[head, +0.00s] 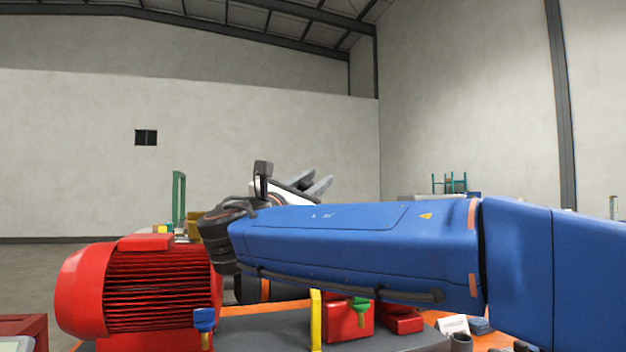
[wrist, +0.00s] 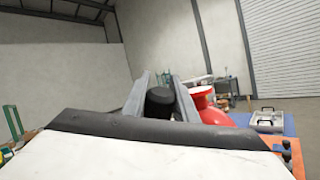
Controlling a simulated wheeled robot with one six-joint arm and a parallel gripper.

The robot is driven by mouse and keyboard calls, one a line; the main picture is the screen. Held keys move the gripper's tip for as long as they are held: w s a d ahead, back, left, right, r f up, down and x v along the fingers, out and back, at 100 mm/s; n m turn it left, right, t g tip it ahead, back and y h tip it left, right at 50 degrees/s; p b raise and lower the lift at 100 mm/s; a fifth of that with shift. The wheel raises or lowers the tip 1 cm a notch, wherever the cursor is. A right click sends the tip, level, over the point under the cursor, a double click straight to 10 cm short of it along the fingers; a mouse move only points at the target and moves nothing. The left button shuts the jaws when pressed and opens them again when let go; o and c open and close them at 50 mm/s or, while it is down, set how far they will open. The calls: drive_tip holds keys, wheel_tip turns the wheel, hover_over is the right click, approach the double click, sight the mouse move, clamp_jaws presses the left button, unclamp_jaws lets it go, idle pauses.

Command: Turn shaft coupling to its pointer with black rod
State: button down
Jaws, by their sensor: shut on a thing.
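My gripper (wrist: 160,98) shows its two grey fingers in the wrist view, shut on a black round-ended thing, which looks like the black rod (wrist: 159,103). Its fingers also show above my blue arm in the head view (head: 316,184), pointing up and to the right; the rod cannot be made out there. The shaft coupling is not clearly visible; my arm covers the space right of the red motor (head: 158,285). A yellow upright piece (head: 316,320) stands below my arm; I cannot tell if it is the pointer.
A blue-handled valve (head: 204,320) and a green-handled valve (head: 359,308) stand near red blocks (head: 347,321) on the grey skid. In the wrist view a red rounded body (wrist: 215,112) is close right of the fingers. A grey tray (wrist: 268,120) lies farther right.

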drive_tip(key=s+d+f+m+g+h, duration=0.1)
drive_tip(key=s+d+f+m+h, duration=0.2)
drive_tip(key=s+f+m+h, duration=0.4)
drive_tip(key=s+f+m, duration=0.1)
drive_tip(key=s+f, duration=0.1)
drive_tip(key=s, duration=0.1)
drive_tip(key=shift+m, duration=0.4)
idle(1.4)
drive_tip(key=shift+s+r, duration=0.1)
drive_tip(key=shift+s, duration=0.1)
drive_tip(key=s+d+r, duration=0.1)
drive_tip(key=s+r, duration=0.2)
drive_tip(key=s, duration=0.2)
drive_tip(key=shift+s+d+r, duration=0.15)
drive_tip(key=shift+s+d, duration=0.15)
drive_tip(key=shift+s, duration=0.1)
idle(1.3)
drive_tip(key=shift+s+r, duration=0.1)
drive_tip(key=shift+s, duration=0.05)
